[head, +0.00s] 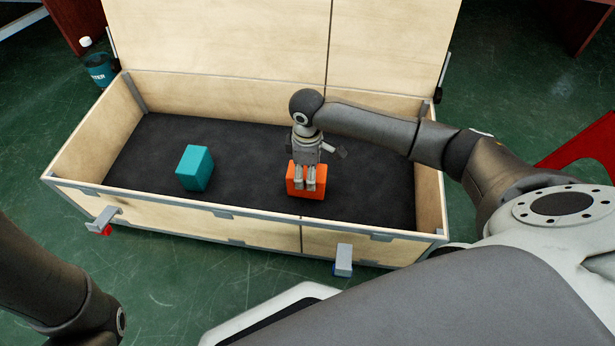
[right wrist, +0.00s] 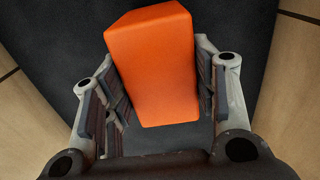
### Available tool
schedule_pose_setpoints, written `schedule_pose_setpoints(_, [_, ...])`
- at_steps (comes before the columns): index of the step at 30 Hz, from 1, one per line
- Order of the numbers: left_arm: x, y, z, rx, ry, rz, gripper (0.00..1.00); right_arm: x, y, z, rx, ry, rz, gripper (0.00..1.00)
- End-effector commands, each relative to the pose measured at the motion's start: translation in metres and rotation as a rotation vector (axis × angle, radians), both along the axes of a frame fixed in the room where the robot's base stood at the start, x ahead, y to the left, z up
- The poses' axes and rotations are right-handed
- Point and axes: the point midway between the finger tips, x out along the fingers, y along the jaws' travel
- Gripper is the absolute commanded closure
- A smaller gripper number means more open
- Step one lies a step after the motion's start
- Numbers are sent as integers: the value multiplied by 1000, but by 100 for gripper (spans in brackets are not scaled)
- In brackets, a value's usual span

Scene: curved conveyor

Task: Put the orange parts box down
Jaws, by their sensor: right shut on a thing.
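The orange parts box (head: 318,182) is inside the wooden crate, at the right of its dark floor. My right gripper (head: 307,180) comes down on it from above and is shut on it. In the right wrist view the orange box (right wrist: 152,65) sits between the two fingers of my right gripper (right wrist: 160,95). The box is on or just above the crate floor; I cannot tell which. My left gripper is out of view; only part of my left arm shows at the lower left.
The wooden crate (head: 85,198) has its lid raised at the back. A teal box (head: 195,168) stands on the crate floor to the left. Dark floor between the boxes is clear. A bottle (head: 97,68) stands outside, behind the left end.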

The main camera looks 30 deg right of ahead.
Motion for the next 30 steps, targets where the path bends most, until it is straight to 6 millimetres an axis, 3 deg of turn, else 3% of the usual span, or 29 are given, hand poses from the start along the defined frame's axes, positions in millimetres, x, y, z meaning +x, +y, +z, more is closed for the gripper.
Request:
schedule_pose_setpoints(1, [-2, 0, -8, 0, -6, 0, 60, 0, 0, -11, 1, -1, 0, 80])
schedule_pose_setpoints(3, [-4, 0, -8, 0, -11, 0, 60, 0, 0, -14, 1, -2, 1, 80])
schedule_pose_setpoints(14, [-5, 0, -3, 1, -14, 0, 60, 0, 1, -15, 2, -1, 1, 80])
schedule_pose_setpoints(15, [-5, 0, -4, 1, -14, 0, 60, 0, 0, -16, 1, -1, 1, 42])
schedule_pose_setpoints(19, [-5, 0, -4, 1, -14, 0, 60, 0, 0, -16, 1, -1, 1, 25])
schedule_pose_setpoints(30, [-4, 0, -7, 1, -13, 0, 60, 0, 0, -14, 0, -3, 1, 25])
